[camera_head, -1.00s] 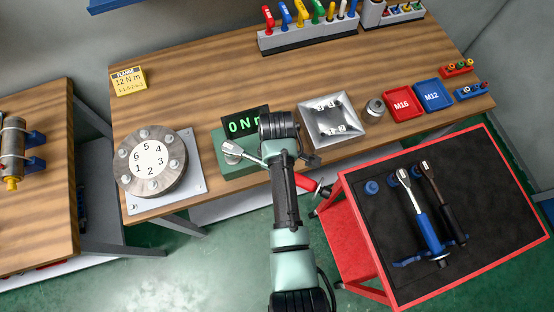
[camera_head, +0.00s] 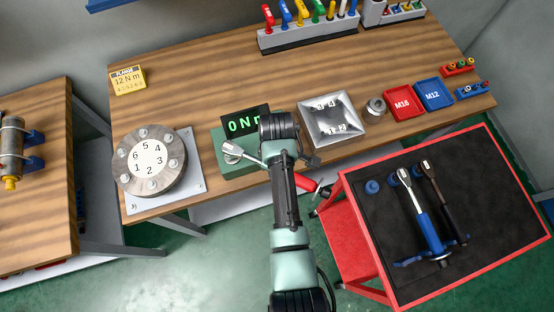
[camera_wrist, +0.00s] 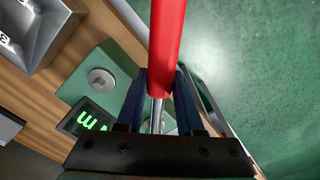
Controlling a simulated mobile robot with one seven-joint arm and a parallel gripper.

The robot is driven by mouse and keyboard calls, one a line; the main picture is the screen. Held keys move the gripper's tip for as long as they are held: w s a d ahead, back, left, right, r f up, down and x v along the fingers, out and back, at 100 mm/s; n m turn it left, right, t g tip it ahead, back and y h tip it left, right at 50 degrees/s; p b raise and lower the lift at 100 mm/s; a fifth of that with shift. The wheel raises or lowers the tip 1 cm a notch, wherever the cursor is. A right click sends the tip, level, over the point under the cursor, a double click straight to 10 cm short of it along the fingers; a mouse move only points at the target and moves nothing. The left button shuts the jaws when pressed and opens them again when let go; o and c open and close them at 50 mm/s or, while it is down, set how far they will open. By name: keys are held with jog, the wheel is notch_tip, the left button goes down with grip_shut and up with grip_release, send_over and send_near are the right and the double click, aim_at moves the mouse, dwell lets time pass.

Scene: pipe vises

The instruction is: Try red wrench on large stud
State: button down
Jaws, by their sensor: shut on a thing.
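The red wrench has a red handle (camera_wrist: 168,45) and a grey metal head. My gripper (camera_wrist: 160,84) is shut on it, with a blue finger on each side. In the head view the red handle (camera_head: 307,184) sticks out right of my wrist, and the metal head (camera_head: 243,148) sticks out left, over the left end of the green tester (camera_head: 238,169). The head is at or just above a round stud there; I cannot tell if they touch. A second round metal stud (camera_wrist: 102,80) shows on the tester in the wrist view, hidden by my arm in the head view.
The tester's display (camera_head: 242,122) reads 0 N m. A numbered bolt flange (camera_head: 150,160) stands left and a metal tray (camera_head: 331,121) right. Red M16 (camera_head: 403,106) and blue M12 (camera_head: 434,95) trays lie farther right. A cart (camera_head: 455,205) holds blue and black wrenches.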

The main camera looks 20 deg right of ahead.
jog(key=shift+f+b, duration=0.5)
jog(key=shift+f, duration=0.5)
dwell(1.3)
jog(key=shift+s+a+p, duration=0.15)
jog(key=shift+s+p, duration=0.1)
jog(key=shift+p, duration=0.05)
jog(key=shift+s+a+m, duration=0.1)
jog(key=shift+m, duration=0.3)
jog(key=shift+s+a+p, duration=0.15)
jog(key=shift+p, duration=0.15)
jog(key=shift+s+a+m, duration=0.2)
jog(key=shift+m, duration=0.1)
jog(key=shift+s+f, duration=0.1)
dwell(0.4)
jog(key=shift+w+d+n, duration=0.8)
jog(key=shift+w, duration=0.05)
